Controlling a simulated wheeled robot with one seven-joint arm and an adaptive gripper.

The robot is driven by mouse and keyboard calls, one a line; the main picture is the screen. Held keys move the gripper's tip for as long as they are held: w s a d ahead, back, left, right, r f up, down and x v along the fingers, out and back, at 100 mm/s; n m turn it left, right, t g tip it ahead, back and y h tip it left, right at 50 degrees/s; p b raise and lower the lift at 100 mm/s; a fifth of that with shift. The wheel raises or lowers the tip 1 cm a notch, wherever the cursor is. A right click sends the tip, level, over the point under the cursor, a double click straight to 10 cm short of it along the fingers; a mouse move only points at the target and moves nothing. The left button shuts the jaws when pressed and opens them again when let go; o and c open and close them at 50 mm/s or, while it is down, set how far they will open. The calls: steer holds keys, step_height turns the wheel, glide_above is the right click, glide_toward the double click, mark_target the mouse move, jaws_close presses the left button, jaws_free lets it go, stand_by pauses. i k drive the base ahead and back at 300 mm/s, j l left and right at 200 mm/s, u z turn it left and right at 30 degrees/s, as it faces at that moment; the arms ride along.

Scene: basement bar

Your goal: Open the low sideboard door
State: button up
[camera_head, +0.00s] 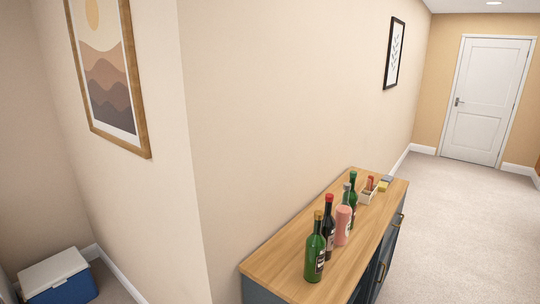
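The low sideboard (264,293) stands against the beige wall at the lower middle of the head view. It has a light wood top (268,265) and a dark blue-grey body. Its front faces right and shows only at a steep angle. Door handles of a brass colour show on the front, a nearer one (381,272) and a farther one (401,220). The doors look closed, but the steep angle hides most of them. The lower part is cut off by the picture's edge. My gripper is not in view.
Open carpet (455,225) lies to the right, toward a white door (485,100). A blue cooler (62,284) is lower left.

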mark_target(385, 267)
steer(key=k+l+z, duration=0.15)
steer(key=z, duration=0.25)
steer(key=l+z, duration=0.25)
steer(key=z, duration=0.15)
steer(key=k+l, duration=0.1)
steer(key=l, duration=0.2)
steer(key=l+u, duration=0.1)
steer(key=l, duration=0.2)
steer(key=k+l, duration=0.15)
steer(key=i+l+u, duration=0.15)
steer(key=l+u, duration=0.15)
steer(key=l, duration=0.55)
steer(key=i+l+u, duration=0.1)
steer(key=l+u, duration=0.25)
steer(key=l, duration=0.5)
steer(key=i+l+u, duration=0.1)
steer(key=l, duration=0.3)
steer(key=i+l, duration=0.35)
steer(key=i+l+u, duration=0.15)
steer(key=l, duration=0.3)
steer(key=i+l, duration=0.25)
steer(key=i, duration=0.15)
steer(key=i+l+z, duration=0.1)
steer(key=i+l, duration=0.2)
steer(key=i+j, duration=0.3)
steer(key=i+j+z, duration=0.1)
steer(key=i+j, duration=0.2)
steer(key=j, duration=0.15)
steer(key=i+j, duration=0.3)
steer(key=j, duration=0.15)
